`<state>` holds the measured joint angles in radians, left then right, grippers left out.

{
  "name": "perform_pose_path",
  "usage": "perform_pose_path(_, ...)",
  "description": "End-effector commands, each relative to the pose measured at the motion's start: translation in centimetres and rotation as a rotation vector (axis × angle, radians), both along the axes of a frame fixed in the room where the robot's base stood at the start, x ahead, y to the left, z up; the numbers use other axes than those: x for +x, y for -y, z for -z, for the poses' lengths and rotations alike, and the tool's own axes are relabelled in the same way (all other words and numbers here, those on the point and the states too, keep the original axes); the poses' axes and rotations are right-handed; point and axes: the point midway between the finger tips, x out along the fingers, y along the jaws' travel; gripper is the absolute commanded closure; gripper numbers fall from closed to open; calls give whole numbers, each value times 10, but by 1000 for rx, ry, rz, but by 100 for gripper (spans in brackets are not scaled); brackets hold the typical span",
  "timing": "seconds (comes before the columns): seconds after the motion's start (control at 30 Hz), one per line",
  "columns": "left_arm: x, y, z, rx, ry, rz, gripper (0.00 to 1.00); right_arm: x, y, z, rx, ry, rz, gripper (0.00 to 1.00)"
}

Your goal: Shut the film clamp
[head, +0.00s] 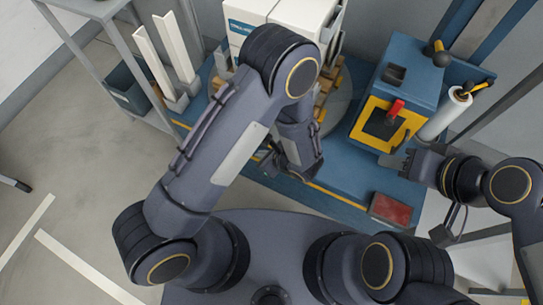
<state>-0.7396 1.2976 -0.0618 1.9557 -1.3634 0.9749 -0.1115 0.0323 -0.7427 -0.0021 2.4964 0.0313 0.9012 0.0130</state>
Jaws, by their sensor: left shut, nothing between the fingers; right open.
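I cannot tell for sure which part is the film clamp. A blue machine box (412,72) at the right has a yellow-framed dark panel (378,124) with a red lever (395,110). A white film roll (446,113) stands tilted beside it. My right gripper (391,163) is open and empty, just below the panel's lower right corner and near the foot of the roll; whether it touches anything is unclear. My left gripper (300,174) is shut and empty over the front of the blue base, left of the panel and partly hidden by its own arm.
White boxes (300,14) sit on a wooden pallet on the round turntable (340,100), partly behind my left arm. The blue base (335,190) has a yellow edge stripe and a red pad (390,208). A grey rack (100,12) stands at left. The left floor is mostly clear.

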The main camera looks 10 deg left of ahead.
Motion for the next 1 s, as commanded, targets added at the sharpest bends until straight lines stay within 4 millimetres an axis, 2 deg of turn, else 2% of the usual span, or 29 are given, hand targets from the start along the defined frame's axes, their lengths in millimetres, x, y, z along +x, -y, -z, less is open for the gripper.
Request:
perform_pose_path(0.07, 6, -10, 14, 3, -2, -2, 100, 0, 0, 4, 0, 0, 0, 59)
perform_pose_path(0.2, 18, -28, 11, 0, 0, -3, 100, 0, 0, 3, 0, 0, 0, 59)
perform_pose_path(0.37, 25, -38, 12, -1, -1, 0, 100, 0, 0, 4, 0, 0, 0, 59)
perform_pose_path(0.8, 27, -40, 12, 0, 1, 2, 100, 0, 0, 4, 0, 0, 0, 59)
perform_pose_path(1.0, 26, -39, 13, -1, 1, 28, 100, 0, 0, 10, 0, 0, 0, 59)
